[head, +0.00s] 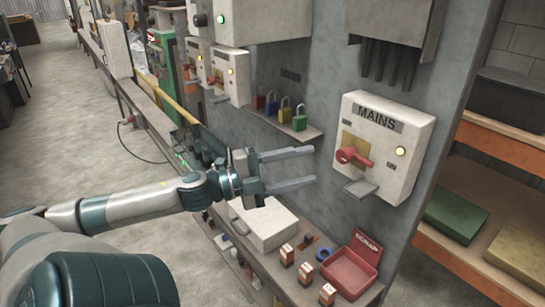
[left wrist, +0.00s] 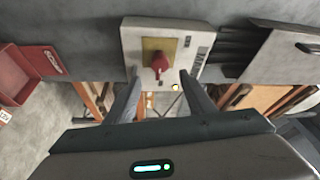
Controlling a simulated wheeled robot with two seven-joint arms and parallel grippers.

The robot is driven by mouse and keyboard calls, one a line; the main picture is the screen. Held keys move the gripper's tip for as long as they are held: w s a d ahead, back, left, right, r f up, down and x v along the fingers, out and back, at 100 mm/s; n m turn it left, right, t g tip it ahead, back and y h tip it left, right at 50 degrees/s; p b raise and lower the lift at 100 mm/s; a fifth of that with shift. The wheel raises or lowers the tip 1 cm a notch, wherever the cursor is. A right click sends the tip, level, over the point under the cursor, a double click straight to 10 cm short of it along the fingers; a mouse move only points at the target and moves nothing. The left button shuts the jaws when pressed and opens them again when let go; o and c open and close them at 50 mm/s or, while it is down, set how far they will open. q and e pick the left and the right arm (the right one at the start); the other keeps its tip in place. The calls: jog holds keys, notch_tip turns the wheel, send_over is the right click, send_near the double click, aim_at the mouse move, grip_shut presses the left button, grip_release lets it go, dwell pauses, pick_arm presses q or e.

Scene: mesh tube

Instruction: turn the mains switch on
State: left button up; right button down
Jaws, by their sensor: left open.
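The mains switch is a white box (head: 408,140) labelled MAINS on the grey panel, with a red rotary handle (head: 353,157) on a yellow plate and a lit yellowish lamp (head: 400,152). A grey metal tab (head: 360,188) sticks out below the handle. My left gripper (head: 314,166) is open and empty, to the left of the handle and apart from it, its fingers pointing toward the box. In the left wrist view the red handle (left wrist: 159,64) shows ahead, between the two fingers (left wrist: 158,85) in the picture. My right gripper is not in view.
A shelf (head: 285,125) with several coloured padlocks is on the panel. Below, a ledge holds a white box (head: 265,222), small cartons (head: 288,254) and a red SCRAP bin (head: 350,272). Conduits (head: 388,68) hang above the switch. Open floor (head: 110,160) lies to the left.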

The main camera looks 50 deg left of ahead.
pick_arm(q)
jog(key=v, duration=0.6)
jog(key=shift+s+b, duration=0.35)
jog(key=shift+b, duration=0.05)
jog(key=shift+a, duration=0.15)
